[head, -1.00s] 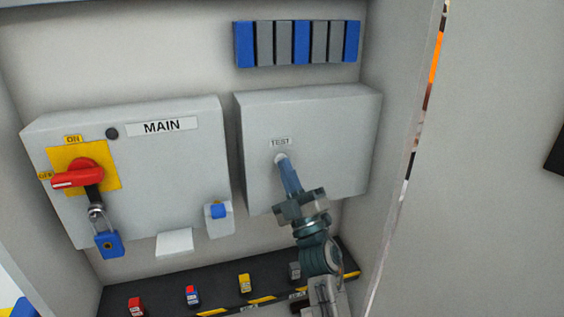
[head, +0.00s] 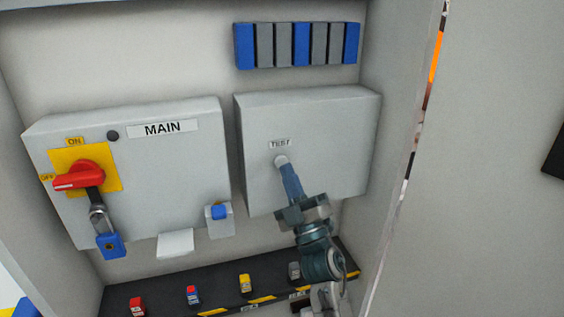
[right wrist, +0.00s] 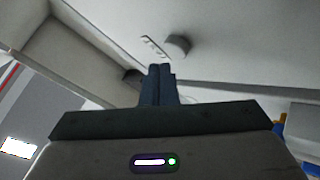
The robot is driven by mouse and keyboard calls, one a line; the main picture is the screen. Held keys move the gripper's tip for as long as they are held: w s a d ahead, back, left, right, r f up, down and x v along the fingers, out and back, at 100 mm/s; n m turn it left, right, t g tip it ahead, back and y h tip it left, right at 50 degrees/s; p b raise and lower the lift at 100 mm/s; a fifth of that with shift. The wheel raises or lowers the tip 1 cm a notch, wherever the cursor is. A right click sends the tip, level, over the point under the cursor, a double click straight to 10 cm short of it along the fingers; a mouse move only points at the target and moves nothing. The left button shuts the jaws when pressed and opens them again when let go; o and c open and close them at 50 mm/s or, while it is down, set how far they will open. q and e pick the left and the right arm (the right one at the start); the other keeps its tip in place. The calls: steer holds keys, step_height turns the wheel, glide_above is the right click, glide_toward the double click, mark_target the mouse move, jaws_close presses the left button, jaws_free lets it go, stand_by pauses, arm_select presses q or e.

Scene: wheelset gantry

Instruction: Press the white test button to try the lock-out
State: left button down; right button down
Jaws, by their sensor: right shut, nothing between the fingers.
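The white test button (head: 281,160) sits on the grey box under the TEST label (head: 280,143); it also shows in the right wrist view (right wrist: 177,45). My right gripper (head: 287,168) is shut and empty, its tips just below the button in the head view. In the right wrist view the fingertips (right wrist: 160,69) point towards the box, and the button stands beyond them to the upper right; they look slightly apart. The red switch handle (head: 78,177) points to OFF, with a blue padlock (head: 110,245) hanging below it. My left gripper is not in view.
The MAIN box (head: 170,170) stands left of the test box (head: 345,140). A dark shelf (head: 215,294) below holds several small coloured locks. A row of blue and grey modules (head: 297,44) is above. The cabinet side wall (head: 395,140) rises close on the right.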

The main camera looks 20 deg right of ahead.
steer(key=s+p, duration=0.1)
steer(key=s, duration=0.4)
steer(key=shift+d+p, duration=0.1)
steer(key=shift+p, duration=0.3)
stand_by(0.4)
